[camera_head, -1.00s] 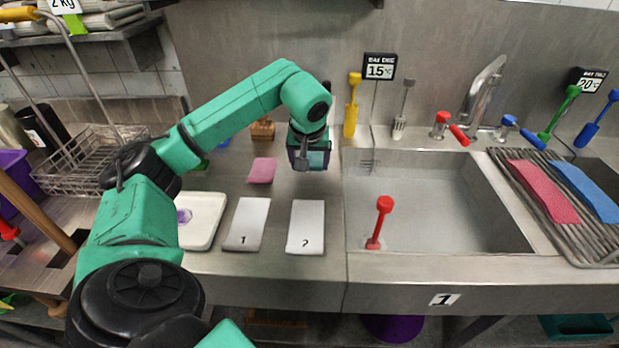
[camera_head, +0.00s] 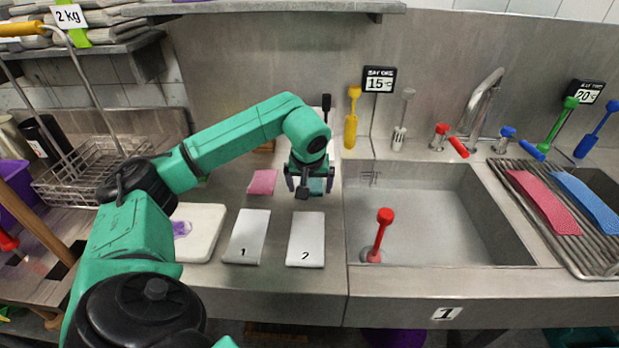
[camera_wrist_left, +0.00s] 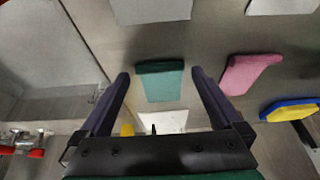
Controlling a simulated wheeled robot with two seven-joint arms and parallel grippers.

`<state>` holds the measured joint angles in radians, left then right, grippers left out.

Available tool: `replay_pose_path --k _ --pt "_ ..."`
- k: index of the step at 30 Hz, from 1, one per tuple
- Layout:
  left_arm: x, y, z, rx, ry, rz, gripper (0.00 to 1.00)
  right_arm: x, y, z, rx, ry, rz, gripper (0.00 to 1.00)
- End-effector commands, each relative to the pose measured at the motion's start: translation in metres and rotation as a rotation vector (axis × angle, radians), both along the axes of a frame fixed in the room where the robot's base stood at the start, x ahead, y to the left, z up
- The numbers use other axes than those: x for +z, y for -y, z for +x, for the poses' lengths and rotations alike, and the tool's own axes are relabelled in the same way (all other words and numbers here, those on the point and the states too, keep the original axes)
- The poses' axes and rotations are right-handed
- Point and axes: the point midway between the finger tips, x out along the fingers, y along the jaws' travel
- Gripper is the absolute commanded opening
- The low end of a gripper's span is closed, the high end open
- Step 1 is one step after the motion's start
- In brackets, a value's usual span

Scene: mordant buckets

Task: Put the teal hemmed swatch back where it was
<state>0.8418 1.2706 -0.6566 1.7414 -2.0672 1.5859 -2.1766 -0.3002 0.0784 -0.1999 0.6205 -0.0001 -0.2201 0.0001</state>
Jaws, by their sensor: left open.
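The teal hemmed swatch (camera_wrist_left: 160,82) lies on the steel counter, between and just beyond my left gripper's fingertips in the left wrist view. In the head view only a small teal patch (camera_head: 317,187) shows, partly hidden by the gripper. My left gripper (camera_head: 310,190) is open and pointing down over it, left of the sink; its two spread fingers (camera_wrist_left: 160,75) show in the wrist view. No grip on the swatch is visible. My right gripper is not in view.
A pink swatch (camera_head: 262,182) lies left of the gripper. White cards 1 (camera_head: 247,235) and 2 (camera_head: 306,238) and a white tray (camera_head: 205,215) lie nearer. The sink (camera_head: 440,210), holding a red-handled tool (camera_head: 379,233), is to the right. A yellow tool (camera_head: 351,125) stands behind.

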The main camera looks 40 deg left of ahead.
Motion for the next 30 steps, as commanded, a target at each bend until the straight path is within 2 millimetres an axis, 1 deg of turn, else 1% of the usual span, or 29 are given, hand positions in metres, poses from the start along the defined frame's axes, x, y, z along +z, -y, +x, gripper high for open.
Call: replay_pose_path --k 4,9,12,16,30 --pt "0.034 0.009 -0.010 -0.002 0.007 0.001 1.00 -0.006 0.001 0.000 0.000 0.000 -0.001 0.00" --pt "0.077 0.020 -0.024 -0.002 0.007 -0.001 1.00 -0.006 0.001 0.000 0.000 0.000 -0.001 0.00" --pt "0.094 0.024 -0.030 -0.001 0.004 0.000 1.00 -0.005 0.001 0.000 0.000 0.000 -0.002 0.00" --pt "0.102 0.026 -0.034 -0.001 0.000 0.000 1.00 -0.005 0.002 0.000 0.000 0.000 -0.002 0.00" --pt "0.102 0.026 -0.034 0.000 0.000 0.000 1.00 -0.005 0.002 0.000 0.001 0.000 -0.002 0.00"
